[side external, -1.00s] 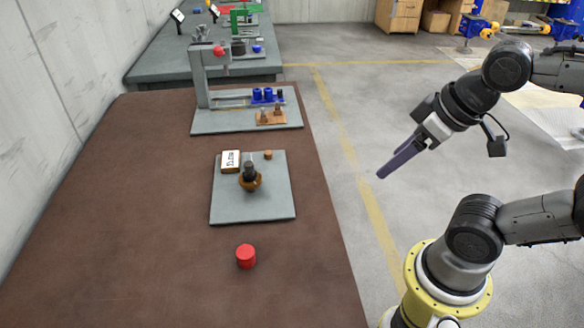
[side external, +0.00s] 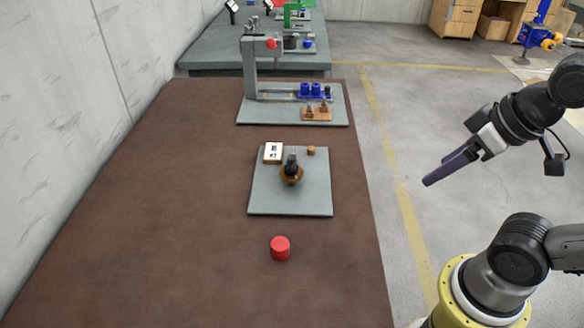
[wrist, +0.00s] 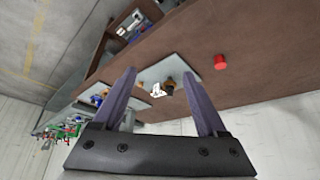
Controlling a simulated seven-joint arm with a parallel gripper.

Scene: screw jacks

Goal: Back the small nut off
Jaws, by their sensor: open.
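A small screw jack with a dark upright top (side external: 291,160) and a round brown lower part (side external: 291,176) stands on a grey plate (side external: 290,203). It is also in the wrist view, a small brown shape (wrist: 170,84) between my fingers. A small brown piece (side external: 311,150) sits at the plate's back right. I cannot tell which part is the small nut; it is too small to make out. My gripper (side external: 430,181) hangs in the air right of the table, well apart from the jack. In the wrist view its two purple fingers (wrist: 158,72) are spread, with nothing held.
A red cylinder (side external: 280,248) stands in front of the plate. A white marked block (side external: 273,152) sits at the plate's back left. Behind is a grey stand (side external: 250,68) with blue parts (side external: 316,90) and a brown block (side external: 316,113). The brown table (side external: 180,220) is clear on the left.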

